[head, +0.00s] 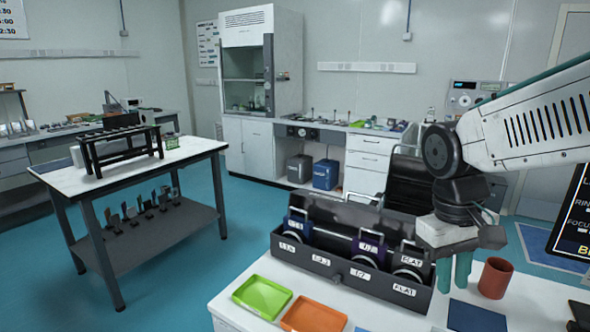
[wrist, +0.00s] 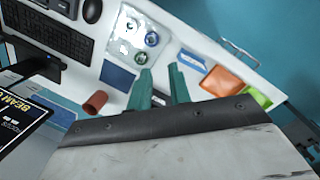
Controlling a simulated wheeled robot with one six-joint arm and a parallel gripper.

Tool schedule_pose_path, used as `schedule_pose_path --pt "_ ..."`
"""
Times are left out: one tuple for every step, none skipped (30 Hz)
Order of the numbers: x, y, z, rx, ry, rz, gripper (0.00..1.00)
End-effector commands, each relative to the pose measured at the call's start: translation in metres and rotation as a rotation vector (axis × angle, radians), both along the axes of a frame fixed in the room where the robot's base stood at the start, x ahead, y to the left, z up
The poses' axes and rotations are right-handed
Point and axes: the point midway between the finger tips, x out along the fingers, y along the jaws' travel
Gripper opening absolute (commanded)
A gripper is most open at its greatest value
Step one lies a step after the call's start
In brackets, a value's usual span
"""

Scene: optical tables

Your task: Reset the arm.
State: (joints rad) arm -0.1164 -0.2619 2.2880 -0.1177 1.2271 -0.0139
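My arm reaches in from the right in the head view. My gripper (head: 454,274) hangs fingers-down over the near white table, just right of the black case (head: 340,279). Its two teal fingers stand apart with nothing visible between them. In the wrist view, my gripper (wrist: 159,72) also shows its fingers spread, with the white table and blue items beyond them. The grey gripper body fills the lower part of that view and hides what lies below it.
The labelled case holds several handled parts. Around my gripper are a green tray (head: 262,296), an orange tray (head: 313,316), a blue mat (head: 476,317), a reddish-brown cup (head: 495,278) and a black screen (head: 572,220). A keyboard (wrist: 50,35) lies farther off. Floor is free at the left.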

Motion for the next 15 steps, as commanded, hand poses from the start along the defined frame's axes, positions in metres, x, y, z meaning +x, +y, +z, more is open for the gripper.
schedule_pose_path --pt "-0.02 -0.002 0.001 0.02 -0.014 -0.025 0.2" --pt "-0.031 -0.003 0.001 0.031 -0.022 -0.039 0.2" --pt "-0.045 -0.003 0.0 0.047 -0.031 -0.058 0.2" --pt "-0.055 -0.004 -0.001 0.057 -0.04 -0.071 0.2" --pt "-0.065 -0.004 -0.002 0.068 -0.048 -0.084 0.2" --pt "-0.078 -0.005 -0.004 0.08 -0.06 -0.099 0.2" --pt "-0.086 -0.005 -0.005 0.089 -0.071 -0.109 0.2" --pt "-0.094 -0.006 -0.005 0.097 -0.083 -0.119 0.2" --pt "-0.103 -0.006 -0.006 0.107 -0.097 -0.129 0.2" --pt "-0.108 -0.007 -0.006 0.111 -0.11 -0.136 0.2" --pt "-0.114 -0.007 -0.006 0.115 -0.123 -0.142 0.2" --pt "-0.119 -0.009 -0.006 0.118 -0.14 -0.148 0.2" --pt "-0.122 -0.01 -0.004 0.119 -0.154 -0.152 0.2" --pt "-0.124 -0.011 -0.003 0.12 -0.166 -0.155 0.2" --pt "-0.125 -0.012 0.0 0.12 -0.184 -0.159 0.2"
